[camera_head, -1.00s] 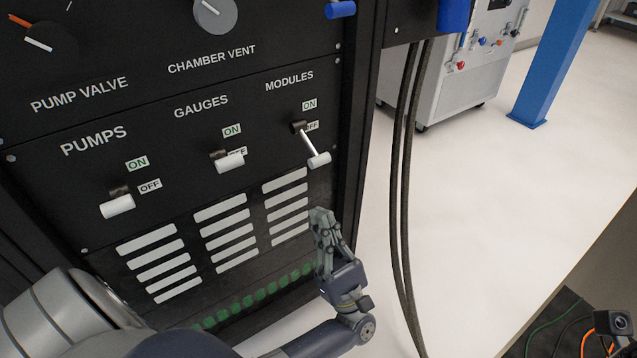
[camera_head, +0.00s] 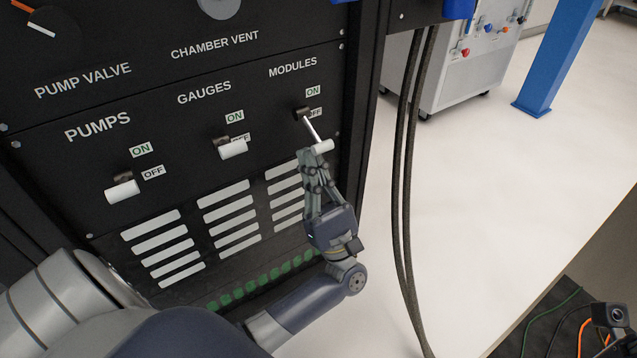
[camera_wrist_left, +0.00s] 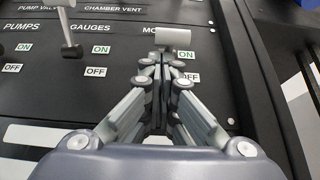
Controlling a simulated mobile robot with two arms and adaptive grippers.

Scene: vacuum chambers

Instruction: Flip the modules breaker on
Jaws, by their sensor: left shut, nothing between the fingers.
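The modules breaker (camera_head: 322,147) is a white-tipped lever on the black panel under the MODULES label. Its lever points down, toward the OFF side, with the ON label above. My left gripper (camera_head: 308,154) is shut and empty, its fingertips just below and slightly left of the white tip. In the left wrist view the white handle (camera_wrist_left: 173,38) shows just beyond the shut fingertips (camera_wrist_left: 163,62). I cannot tell whether they touch it.
The gauges lever (camera_head: 233,149) and pumps lever (camera_head: 122,190) stand to the left, both pointing down. Vent slots (camera_head: 226,214) lie below. Dark cables (camera_head: 401,180) hang right of the cabinet. Open floor (camera_head: 490,190) lies further right.

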